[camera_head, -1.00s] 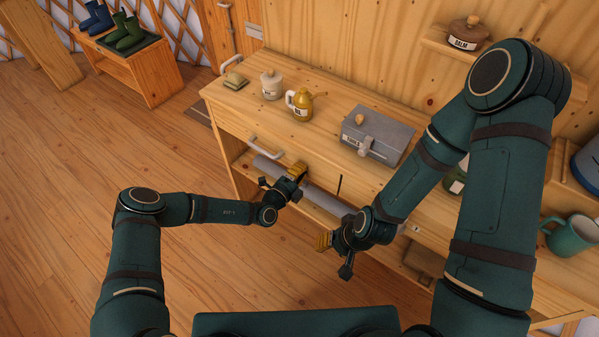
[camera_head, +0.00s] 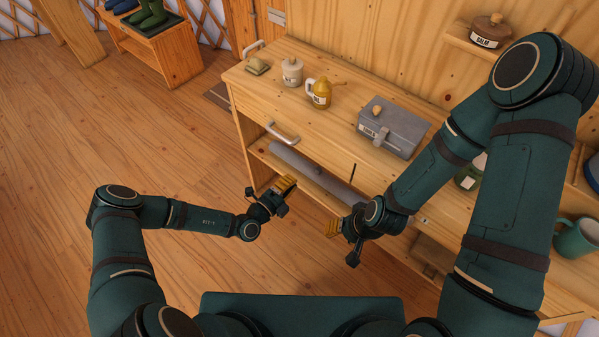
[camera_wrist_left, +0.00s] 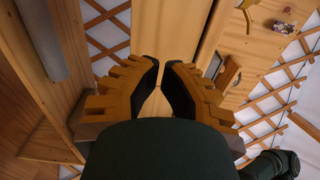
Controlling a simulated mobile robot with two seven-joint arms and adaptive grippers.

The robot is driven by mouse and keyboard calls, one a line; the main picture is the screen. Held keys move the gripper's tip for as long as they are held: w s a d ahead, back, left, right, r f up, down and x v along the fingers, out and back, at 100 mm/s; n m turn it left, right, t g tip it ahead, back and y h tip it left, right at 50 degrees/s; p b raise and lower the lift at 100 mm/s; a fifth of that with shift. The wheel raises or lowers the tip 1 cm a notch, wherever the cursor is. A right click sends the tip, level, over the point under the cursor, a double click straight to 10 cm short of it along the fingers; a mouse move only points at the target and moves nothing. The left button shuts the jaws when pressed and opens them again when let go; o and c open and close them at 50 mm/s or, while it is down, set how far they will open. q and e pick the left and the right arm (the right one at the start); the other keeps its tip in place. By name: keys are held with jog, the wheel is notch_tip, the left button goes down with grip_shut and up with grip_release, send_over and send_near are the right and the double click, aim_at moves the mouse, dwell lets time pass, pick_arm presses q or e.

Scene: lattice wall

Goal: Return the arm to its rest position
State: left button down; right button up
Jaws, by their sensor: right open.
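My left gripper (camera_head: 287,184) is at the front of the wooden workbench (camera_head: 247,91), in front of and below the drawer handle (camera_head: 282,132). In the left wrist view its two yellow fingers (camera_wrist_left: 162,75) have their tips close together with a narrow gap and nothing between them. My right gripper (camera_head: 333,229) is open, with yellow fingers, low in front of the bench. I see nothing held in it. My right arm reaches over the right part of the bench.
On the bench stand a sponge-like block (camera_head: 257,66), a white jar (camera_head: 292,72), a yellow jug (camera_head: 320,93) and a grey box (camera_head: 392,126). A grey roll (camera_head: 305,168) lies on the shelf below. A green mug (camera_head: 577,238) is at right. Floor at left is clear.

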pick_arm(q)
jog(key=shift+s+a, duration=0.25)
jog(key=shift+s, duration=0.1)
jog(key=s+d+r+m+g+h, duration=0.2)
jog(key=s+d+m+g+h, duration=0.3)
jog(key=s+m+g, duration=0.4)
jog(key=s+f+m+g+y, duration=0.1)
jog(key=s+m+g+y, duration=0.3)
jog(key=s+m+g, duration=0.8)
jog(key=a+m+t+y, duration=0.5)
jog(key=a+m+y, duration=0.15)
jog(key=m, duration=0.75)
jog(key=w+a+r+m+t+y, duration=0.1)
jog(key=w+a+r+m+t, duration=0.2)
jog(key=m, duration=0.6)
notch_tip(320, 180, up, 2)
jog(key=shift+a+r+t, duration=0.1)
jog(key=shift+a+t, duration=0.3)
